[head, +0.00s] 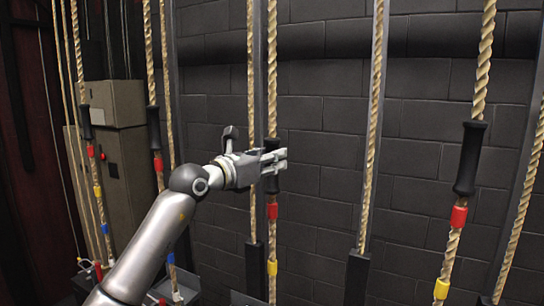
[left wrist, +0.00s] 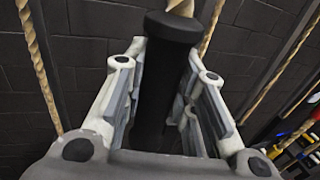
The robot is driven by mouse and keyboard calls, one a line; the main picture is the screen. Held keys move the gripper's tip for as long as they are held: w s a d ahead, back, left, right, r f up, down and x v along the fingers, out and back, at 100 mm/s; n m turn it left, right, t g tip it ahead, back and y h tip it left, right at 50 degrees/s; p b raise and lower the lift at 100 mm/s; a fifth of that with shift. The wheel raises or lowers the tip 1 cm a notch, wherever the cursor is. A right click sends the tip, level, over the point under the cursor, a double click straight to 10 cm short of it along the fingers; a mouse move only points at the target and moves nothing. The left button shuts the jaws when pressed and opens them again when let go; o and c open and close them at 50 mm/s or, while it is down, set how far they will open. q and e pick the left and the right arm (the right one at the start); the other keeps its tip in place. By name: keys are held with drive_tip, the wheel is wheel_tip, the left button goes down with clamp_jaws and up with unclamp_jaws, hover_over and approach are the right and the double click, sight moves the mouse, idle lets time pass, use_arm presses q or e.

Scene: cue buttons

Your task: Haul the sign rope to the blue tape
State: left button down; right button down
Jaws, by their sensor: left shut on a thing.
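My left gripper (head: 276,162) is shut on the black handle (head: 271,184) of a tan rope (head: 272,60) in the middle of the head view. Below the handle this rope carries red tape (head: 272,210) and, lower, yellow tape (head: 272,267). No blue tape shows on this rope in the frame. In the left wrist view the black handle (left wrist: 167,75) stands between the fingers (left wrist: 165,85), with rope above its top. I cannot read any label that tells which rope is the sign rope. My right gripper is not in view.
Another handled rope (head: 471,160) hangs at the right, with red and yellow tape. Two more at the left have black handles; blue tape (head: 104,229) shows there. Plain ropes run close beside the held one. Grey boxes (head: 115,130) stand by the dark block wall (head: 330,120).

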sight(269, 200)
use_arm(q)
wheel_tip(269, 200, down, 11)
drive_tip(key=b, duration=0.6)
drive_tip(key=shift+r, duration=0.3)
drive_tip(key=c, duration=1.2)
unclamp_jaws()
drive_tip(key=shift+o, duration=0.2)
drive_tip(key=v, duration=1.2)
